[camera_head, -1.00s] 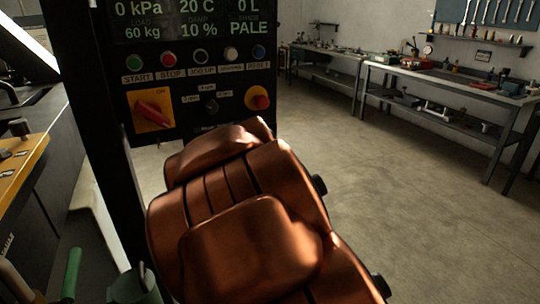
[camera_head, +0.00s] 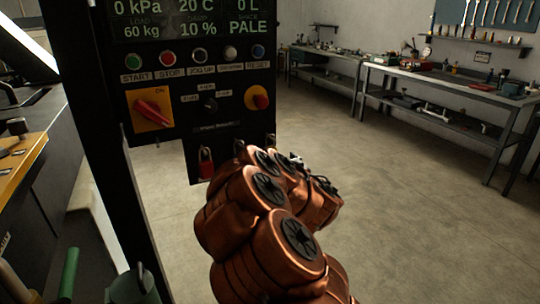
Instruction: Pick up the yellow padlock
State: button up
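A small yellowish piece (camera_head: 270,140), which looks like the top of the yellow padlock, shows at the lower right edge of the black control panel. My copper arm hides what is below it. A red padlock (camera_head: 206,163) hangs at the lower left of the panel. My gripper (camera_head: 325,184) is mostly hidden behind my arm links; only small dark parts show, just right of and below the panel's lower edge. Its fingers cannot be made out, nor whether it touches anything.
The control panel (camera_head: 190,60) has a row of buttons, a red rotary switch (camera_head: 151,113) on yellow and a red knob (camera_head: 257,97). A yellow-topped bench (camera_head: 22,160) is at the left. Workbenches (camera_head: 450,80) stand at the back right. The floor between is clear.

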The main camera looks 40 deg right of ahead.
aim_at(270, 147)
jog(key=shift+t+y, duration=0.4)
jog(key=shift+y, duration=0.1)
jog(key=shift+p+x, duration=1.05)
jog(key=shift+x, duration=2.35)
jog(key=shift+w+f, duration=0.1)
jog(key=shift+w, duration=0.4)
jog(key=c, duration=1.3)
jog(key=shift+r, duration=0.8)
jog(key=b+v, duration=1.1)
jog(key=v, duration=0.7)
jog(key=shift+a, duration=0.15)
